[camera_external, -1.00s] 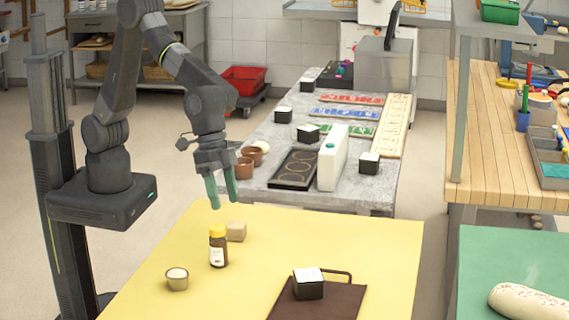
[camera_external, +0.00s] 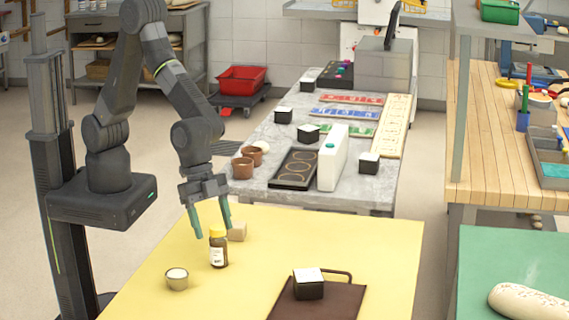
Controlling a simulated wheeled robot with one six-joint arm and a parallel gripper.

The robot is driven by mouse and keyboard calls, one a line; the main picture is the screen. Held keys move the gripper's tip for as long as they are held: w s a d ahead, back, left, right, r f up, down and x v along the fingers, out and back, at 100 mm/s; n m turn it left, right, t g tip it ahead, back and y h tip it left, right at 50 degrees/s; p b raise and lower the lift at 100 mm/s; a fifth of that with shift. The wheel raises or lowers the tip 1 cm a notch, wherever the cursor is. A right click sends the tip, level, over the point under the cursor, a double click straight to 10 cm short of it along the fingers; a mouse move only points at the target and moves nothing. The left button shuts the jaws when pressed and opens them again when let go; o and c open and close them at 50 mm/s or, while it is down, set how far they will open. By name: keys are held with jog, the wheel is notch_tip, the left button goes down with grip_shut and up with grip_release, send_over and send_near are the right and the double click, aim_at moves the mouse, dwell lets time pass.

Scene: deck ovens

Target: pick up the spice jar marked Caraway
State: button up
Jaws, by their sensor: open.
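A small brown jar with a yellow lid and a white label (camera_external: 218,248) stands upright on the yellow table (camera_external: 372,250). Its label is too small to read, so I cannot tell whether it says Caraway. My gripper (camera_external: 213,230) points down with its two green fingers spread apart. In the picture the fingertips lie close to the jar's lid, one to its left and one to its upper right. The gripper holds nothing. I cannot tell from this view whether the fingers are around the lid or behind it.
A tan block (camera_external: 237,231) stands close behind the jar, to its right. A small pale cup (camera_external: 177,279) is at its lower left. A brown board (camera_external: 335,303) carries a black box with a white top (camera_external: 308,284). The yellow table's right part is clear.

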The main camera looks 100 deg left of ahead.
aim_at(218, 243)
jog(key=shift+p+x, duration=0.65)
jog(key=shift+x, duration=2.15)
jog(key=shift+w+r, duration=0.1)
jog(key=c, duration=1.1)
jog(key=shift+r, duration=0.1)
